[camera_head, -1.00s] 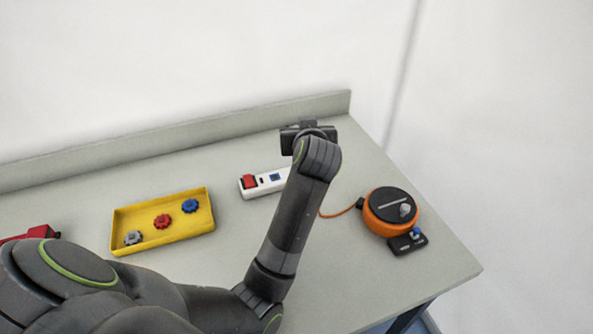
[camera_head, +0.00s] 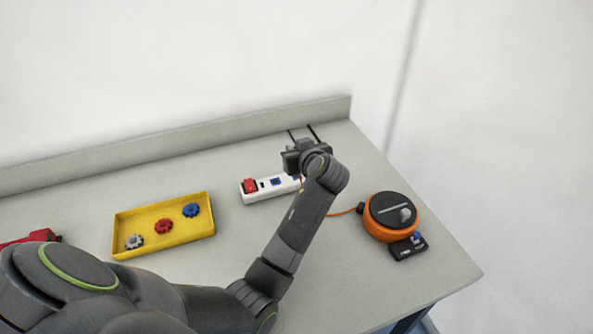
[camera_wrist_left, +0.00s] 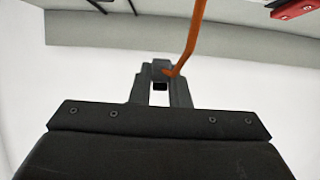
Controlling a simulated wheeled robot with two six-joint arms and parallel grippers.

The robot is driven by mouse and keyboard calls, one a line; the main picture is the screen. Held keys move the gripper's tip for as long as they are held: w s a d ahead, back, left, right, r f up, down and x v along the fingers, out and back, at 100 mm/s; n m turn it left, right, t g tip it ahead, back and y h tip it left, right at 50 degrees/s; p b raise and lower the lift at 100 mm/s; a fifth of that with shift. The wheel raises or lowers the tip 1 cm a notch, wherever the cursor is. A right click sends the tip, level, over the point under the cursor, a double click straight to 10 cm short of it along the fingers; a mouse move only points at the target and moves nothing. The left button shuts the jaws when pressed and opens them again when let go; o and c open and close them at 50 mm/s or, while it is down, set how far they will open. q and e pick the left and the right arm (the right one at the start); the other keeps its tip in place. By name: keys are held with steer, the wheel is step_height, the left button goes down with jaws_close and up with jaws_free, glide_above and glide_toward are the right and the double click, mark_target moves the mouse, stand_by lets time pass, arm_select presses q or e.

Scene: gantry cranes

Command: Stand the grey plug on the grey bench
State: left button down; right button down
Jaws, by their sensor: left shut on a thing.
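The grey plug (camera_wrist_left: 162,70) is between the fingers of my left gripper (camera_wrist_left: 161,88) in the left wrist view, with an orange cord rising from it. My left gripper (camera_head: 302,131) is shut on the plug. In the head view it is over the back right part of the grey bench (camera_head: 345,270), just behind the white power strip, its fingers pointing toward the back ledge. The plug cannot be made out in the head view. How high it is above the bench is unclear. My right gripper is out of view.
The white power strip (camera_head: 260,195) carries a red plug (camera_head: 250,186) and a blue plug. An orange cable reel (camera_head: 372,226) stands at right beside a small black box (camera_head: 408,249). A ledge (camera_head: 180,142) closes the back.

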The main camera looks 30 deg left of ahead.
arm_select(q)
step_height(320, 180, down, 7)
steer(key=shift+r+p, duration=0.2)
steer(key=shift+p, duration=0.15)
steer(key=shift+f+b, duration=0.2)
steer(key=shift+b, duration=0.1)
steer(key=c, duration=1.4)
jaws_free()
steer(key=shift+o, duration=0.2)
